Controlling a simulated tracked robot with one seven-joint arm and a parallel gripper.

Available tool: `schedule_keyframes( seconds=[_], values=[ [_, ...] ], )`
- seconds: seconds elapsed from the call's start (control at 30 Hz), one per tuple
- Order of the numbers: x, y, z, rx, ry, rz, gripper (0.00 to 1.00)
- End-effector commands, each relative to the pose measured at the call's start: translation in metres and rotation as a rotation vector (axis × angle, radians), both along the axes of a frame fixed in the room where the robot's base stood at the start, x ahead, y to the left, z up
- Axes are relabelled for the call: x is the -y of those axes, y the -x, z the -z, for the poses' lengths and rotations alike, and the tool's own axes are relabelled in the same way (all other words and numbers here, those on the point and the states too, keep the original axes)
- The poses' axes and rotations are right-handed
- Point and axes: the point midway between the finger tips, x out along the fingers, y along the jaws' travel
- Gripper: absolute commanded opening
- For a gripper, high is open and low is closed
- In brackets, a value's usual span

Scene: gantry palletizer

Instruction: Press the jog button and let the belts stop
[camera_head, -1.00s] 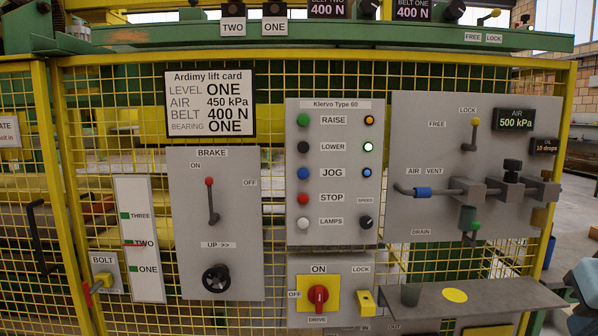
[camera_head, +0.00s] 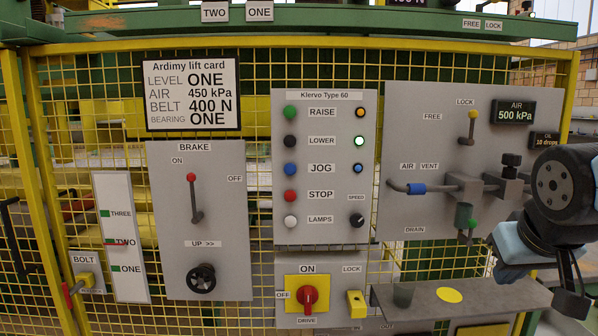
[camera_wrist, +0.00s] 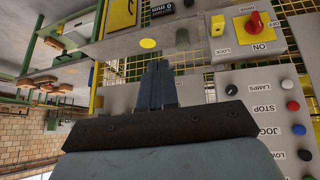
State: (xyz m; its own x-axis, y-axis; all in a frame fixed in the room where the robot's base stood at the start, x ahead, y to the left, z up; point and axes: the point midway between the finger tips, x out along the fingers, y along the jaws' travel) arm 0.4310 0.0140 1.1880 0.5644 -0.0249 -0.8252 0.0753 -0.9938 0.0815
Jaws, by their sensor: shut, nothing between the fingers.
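The jog button (camera_head: 290,169) is blue and sits left of the JOG label on the grey Klervo Type 60 panel (camera_head: 325,232). A small blue jog lamp (camera_head: 358,168) is to the right of that label. The jog button also shows at the right edge of the wrist view (camera_wrist: 297,131), which sees the panel upside down. My gripper (camera_wrist: 158,68) is shut and empty in the wrist view, apart from the button and to one side of the panel. In the head view my arm is at the far right, in front of the air panel. The belts' motion cannot be told.
The black lower button (camera_head: 290,141) is above jog and the red stop button (camera_head: 290,196) below. The lower lamp (camera_head: 359,141) is lit. A red drive switch (camera_head: 307,296) is underneath. A shelf (camera_head: 480,302) with a cup (camera_head: 403,294) juts out at lower right.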

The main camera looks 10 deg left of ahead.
Motion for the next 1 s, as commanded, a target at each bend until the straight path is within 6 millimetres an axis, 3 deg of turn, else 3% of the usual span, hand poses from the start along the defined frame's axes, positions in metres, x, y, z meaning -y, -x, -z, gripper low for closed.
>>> schedule_keyframes(
  seconds=[0.17,0.27,0.4,0.5,0.63,0.8,1.0],
  values=[
    [-0.032,-0.081,-0.023,0.213,0.137,-0.217,0.00],
    [-0.067,-0.122,-0.038,0.350,0.203,-0.368,0.00],
    [-0.130,-0.166,-0.056,0.546,0.262,-0.592,0.00],
    [-0.183,-0.185,-0.066,0.683,0.279,-0.758,0.00],
    [-0.253,-0.192,-0.073,0.853,0.271,-0.965,0.00],
    [-0.327,-0.180,-0.075,1.029,0.222,-1.184,0.00],
    [-0.368,-0.164,-0.074,1.132,0.173,-1.314,0.00]
  ],
)
